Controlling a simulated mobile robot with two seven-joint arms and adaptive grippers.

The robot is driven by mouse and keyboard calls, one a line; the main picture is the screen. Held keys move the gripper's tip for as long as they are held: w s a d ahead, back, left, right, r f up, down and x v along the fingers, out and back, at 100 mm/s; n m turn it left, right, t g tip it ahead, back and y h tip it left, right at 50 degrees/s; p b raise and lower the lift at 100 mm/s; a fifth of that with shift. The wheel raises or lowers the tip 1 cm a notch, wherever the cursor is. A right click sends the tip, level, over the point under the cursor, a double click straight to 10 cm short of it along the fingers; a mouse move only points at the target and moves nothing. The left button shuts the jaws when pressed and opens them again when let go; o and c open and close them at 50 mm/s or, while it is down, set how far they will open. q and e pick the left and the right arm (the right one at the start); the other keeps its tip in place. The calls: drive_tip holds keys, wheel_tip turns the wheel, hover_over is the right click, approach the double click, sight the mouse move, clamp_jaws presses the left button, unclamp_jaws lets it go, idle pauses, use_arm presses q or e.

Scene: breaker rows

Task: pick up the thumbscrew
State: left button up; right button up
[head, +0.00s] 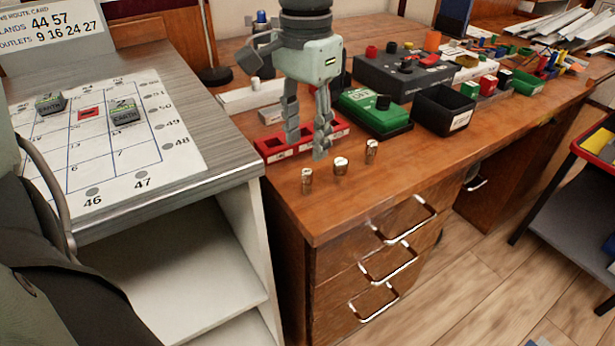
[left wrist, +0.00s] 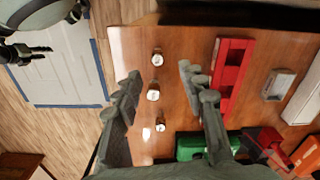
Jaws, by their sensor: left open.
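Three small metallic pieces with pale tops stand upright in a slanting row on the wooden desk: a left one (head: 307,180), a middle one (head: 340,166) and a right one (head: 371,150). I cannot tell which is the thumbscrew. In the left wrist view they appear as a column: top (left wrist: 157,60), middle (left wrist: 153,95) and bottom (left wrist: 160,127). My left gripper (head: 307,145) points down above the desk behind the row. Its fingers (left wrist: 160,88) are apart and empty, with the pieces showing between them. A dark and grey part of mine, possibly the right gripper, shows at the wrist view's upper left.
A red slotted rack (head: 300,144) lies close behind the left gripper. A green box (head: 375,112) and a black open bin (head: 443,108) stand to its right. A grid board (head: 75,160) with two grey blocks is at the left.

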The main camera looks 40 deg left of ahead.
sight(307, 171)
use_arm(q)
drive_tip(key=f, duration=0.5)
drive_tip(key=shift+s+d, duration=0.2)
drive_tip(key=shift+f, duration=0.45)
clamp_jaws()
use_arm(e)
drive_tip(key=shift+w+d+r, duration=0.1)
drive_tip(key=shift+w+r, duration=0.05)
drive_tip(key=shift+r, duration=0.75)
